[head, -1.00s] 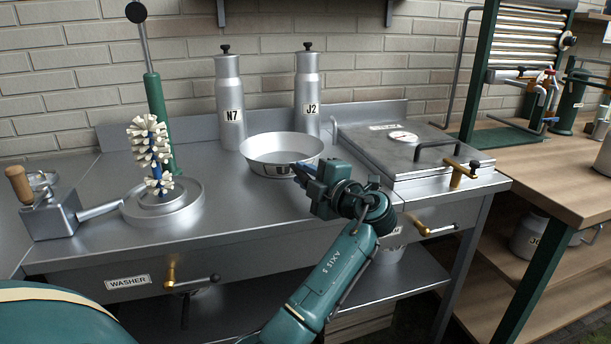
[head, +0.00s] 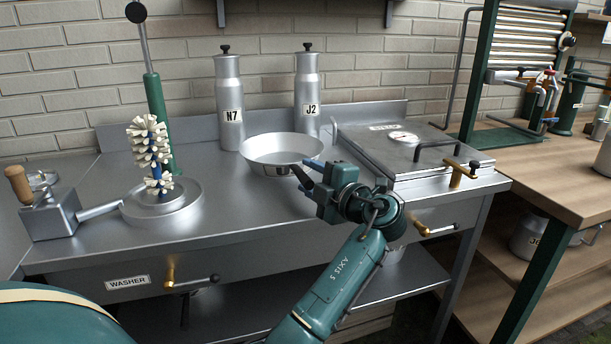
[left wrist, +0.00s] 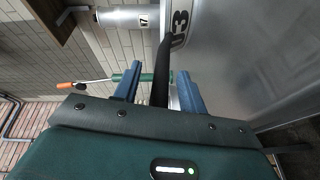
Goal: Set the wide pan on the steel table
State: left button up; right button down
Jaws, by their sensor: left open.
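The wide pan (head: 268,153), a shallow silver dish, sits upright on the steel table (head: 240,215), in front of two metal bottles. My left gripper (head: 308,175) is at the pan's near right side and is open. A dark bar, which looks like the pan's handle, shows between its blue fingers in the left wrist view (left wrist: 160,95). I cannot tell whether a finger touches it. The gripper hides part of the pan's near side. My right gripper is not in view.
Bottles N7 (head: 229,105) and J2 (head: 307,95) stand behind the pan. A brush washer (head: 160,205) is to the left, with a metal crank box (head: 50,215) beyond it. A lidded unit (head: 400,150) is close on the right. The table's front middle is clear.

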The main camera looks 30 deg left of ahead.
pick_arm(q)
jog(key=v, duration=1)
jog(key=shift+b, duration=0.35)
jog(key=shift+d, duration=0.1)
